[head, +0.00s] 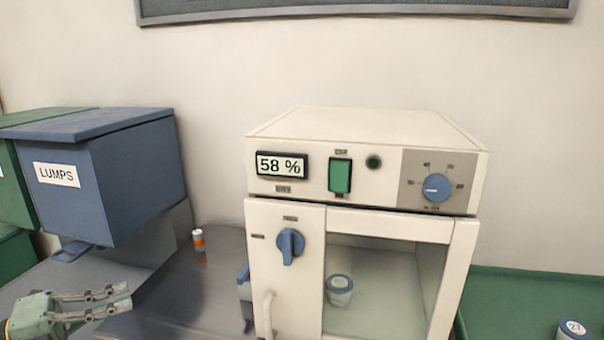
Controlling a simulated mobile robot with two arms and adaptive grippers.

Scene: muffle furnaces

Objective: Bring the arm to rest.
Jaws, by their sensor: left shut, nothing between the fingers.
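My left gripper (124,297) is at the lower left of the head view, its fingers pointing right. It is shut and empty, above the grey surface and below the blue box. Its arm is mostly cut off by the frame's edge. My right gripper is not in view. The white muffle furnace (285,227) stands right of the gripper, well apart from it. Its display reads 58 %. A jar with a blue-grey lid (339,291) stands inside, seen through the window.
A small orange and white cylinder (199,240) stands on the dark metal surface (170,300).

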